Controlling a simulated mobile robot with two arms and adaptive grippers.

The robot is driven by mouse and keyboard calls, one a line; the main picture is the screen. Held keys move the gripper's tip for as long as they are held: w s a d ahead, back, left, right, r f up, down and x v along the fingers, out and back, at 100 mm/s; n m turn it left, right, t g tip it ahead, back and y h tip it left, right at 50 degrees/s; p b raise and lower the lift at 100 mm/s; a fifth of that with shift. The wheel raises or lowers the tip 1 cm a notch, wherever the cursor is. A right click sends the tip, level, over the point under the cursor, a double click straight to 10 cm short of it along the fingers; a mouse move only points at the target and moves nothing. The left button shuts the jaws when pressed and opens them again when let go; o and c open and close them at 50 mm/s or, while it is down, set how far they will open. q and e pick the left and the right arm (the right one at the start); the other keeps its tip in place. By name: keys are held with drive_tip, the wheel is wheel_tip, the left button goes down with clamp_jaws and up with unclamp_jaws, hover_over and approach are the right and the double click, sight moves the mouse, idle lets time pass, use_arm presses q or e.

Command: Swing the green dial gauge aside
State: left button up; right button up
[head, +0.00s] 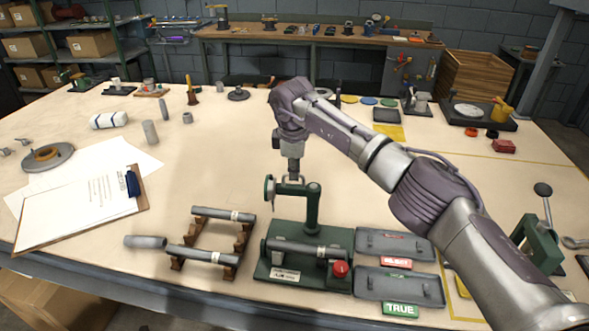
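The green dial gauge (269,189) is a small round dial seen nearly edge-on, at the left end of a short green arm. The arm (290,188) sits on a green post (313,208) that rises from a green base (262,270). A dark grey cylinder (305,249) lies across the base, below the gauge. My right gripper (296,180) points down at the top of the gauge arm, between dial and post. Its fingertips are at or very near the arm; contact and finger opening are too small to tell. My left gripper is not in view.
A red knob (340,268) is at the base's right. Two grey trays lie right of it, with a REJECT label (397,263) and a TRUE label (401,310). Left, a wooden rack (242,238) holds grey cylinders (223,213). A clipboard (85,205) lies farther left.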

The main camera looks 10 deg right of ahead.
drive_tip(key=shift+o, duration=1.2)
drive_tip(key=shift+r, duration=0.1)
wheel_tip(320, 180, up, 12)
drive_tip(key=s, duration=0.2)
drive_tip(key=shift+a+f, duration=0.2)
drive_tip(key=shift+a, duration=0.1)
drive_tip(key=shift+s, duration=0.1)
